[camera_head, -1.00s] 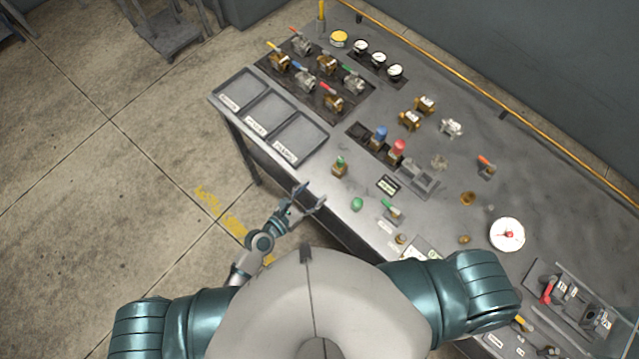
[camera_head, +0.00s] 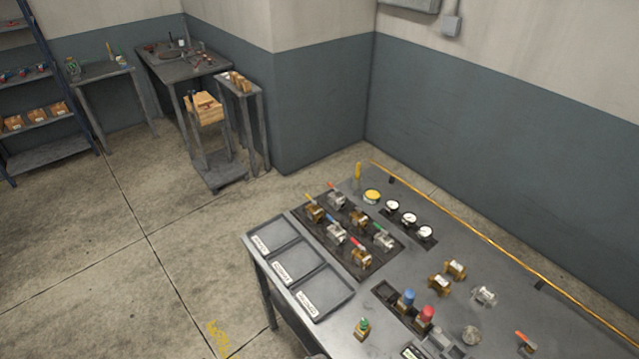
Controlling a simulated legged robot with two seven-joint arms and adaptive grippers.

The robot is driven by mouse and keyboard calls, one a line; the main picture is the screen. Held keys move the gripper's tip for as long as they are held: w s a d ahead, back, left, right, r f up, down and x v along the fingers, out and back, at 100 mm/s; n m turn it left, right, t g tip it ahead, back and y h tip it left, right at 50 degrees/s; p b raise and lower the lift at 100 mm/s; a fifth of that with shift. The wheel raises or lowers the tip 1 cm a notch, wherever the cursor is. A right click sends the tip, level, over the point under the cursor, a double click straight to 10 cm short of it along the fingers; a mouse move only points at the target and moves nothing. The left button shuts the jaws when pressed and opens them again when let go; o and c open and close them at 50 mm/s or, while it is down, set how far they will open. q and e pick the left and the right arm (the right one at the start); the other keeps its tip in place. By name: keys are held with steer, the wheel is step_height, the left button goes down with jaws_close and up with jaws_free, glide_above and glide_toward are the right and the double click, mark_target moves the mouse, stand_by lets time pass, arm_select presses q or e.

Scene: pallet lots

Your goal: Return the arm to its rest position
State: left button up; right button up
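Neither of my grippers shows in the current head view. The grey workbench (camera_head: 468,238) fills the lower right. On it a dark board (camera_head: 317,240) carries several valves with coloured handles. Three shallow labelled trays run along the bench's left edge: a far one (camera_head: 272,233), a middle one (camera_head: 297,261) and a near one (camera_head: 324,291). A green-topped fitting (camera_head: 362,328) stands near the front edge. A blue-topped part (camera_head: 406,301) and a red-topped part (camera_head: 426,317) stand in a dark holder.
Open concrete floor (camera_head: 90,260) lies left of the bench. At the back are a shelf rack (camera_head: 45,160), side tables (camera_head: 190,66) and a small stand with a wooden crate (camera_head: 204,108). A yellow rail (camera_head: 480,240) runs along the bench's far edge beside the wall.

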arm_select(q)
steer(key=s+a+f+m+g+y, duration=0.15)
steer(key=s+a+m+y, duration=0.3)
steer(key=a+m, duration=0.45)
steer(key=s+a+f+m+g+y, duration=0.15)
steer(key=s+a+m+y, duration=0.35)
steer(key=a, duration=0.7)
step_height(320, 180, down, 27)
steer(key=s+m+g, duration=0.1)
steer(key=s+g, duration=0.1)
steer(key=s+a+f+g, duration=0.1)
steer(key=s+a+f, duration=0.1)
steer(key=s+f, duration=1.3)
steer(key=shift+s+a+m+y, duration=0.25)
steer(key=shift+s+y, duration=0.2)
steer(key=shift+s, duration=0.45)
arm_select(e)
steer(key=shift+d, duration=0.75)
